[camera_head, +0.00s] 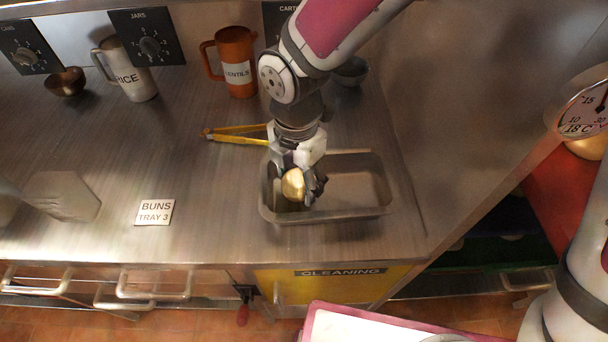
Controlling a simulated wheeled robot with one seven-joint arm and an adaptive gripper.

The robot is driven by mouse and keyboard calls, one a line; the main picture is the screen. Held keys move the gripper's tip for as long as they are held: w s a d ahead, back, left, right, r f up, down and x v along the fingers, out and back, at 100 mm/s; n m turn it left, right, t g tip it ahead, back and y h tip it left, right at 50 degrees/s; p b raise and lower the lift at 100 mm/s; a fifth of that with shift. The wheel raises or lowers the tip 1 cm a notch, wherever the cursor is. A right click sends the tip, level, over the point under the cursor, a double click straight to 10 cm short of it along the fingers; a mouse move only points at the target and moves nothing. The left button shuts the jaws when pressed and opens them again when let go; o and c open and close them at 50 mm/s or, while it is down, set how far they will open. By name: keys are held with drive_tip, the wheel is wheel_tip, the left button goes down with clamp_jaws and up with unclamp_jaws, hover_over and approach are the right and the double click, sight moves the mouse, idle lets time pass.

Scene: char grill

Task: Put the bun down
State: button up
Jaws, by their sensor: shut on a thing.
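The bun (293,185) is round and golden brown. My gripper (297,188) is shut on it, with dark fingers on either side. The bun shows over the left part of a rectangular metal tray (362,210). I cannot tell whether it touches the tray floor or hangs above it. The rest of the tray, to the right, looks empty. The tray's back left corner is hidden behind my gripper.
A "BUNS TRAY 3" card (154,212) lies left of the tray. Yellow tongs (235,134) lie behind it. An orange lentils jug (236,62), a rice jug (128,70) and bowls stand at the back.

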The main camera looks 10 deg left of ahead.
sight(298, 191)
drive_tip(key=shift+f, duration=1.8)
drive_tip(key=shift+f, duration=0.2)
drive_tip(key=o, duration=1.1)
drive_tip(key=shift+r, duration=0.15)
wheel_tip(298, 191, up, 12)
drive_tip(key=shift+r, duration=0.1)
drive_tip(key=shift+s, duration=0.15)
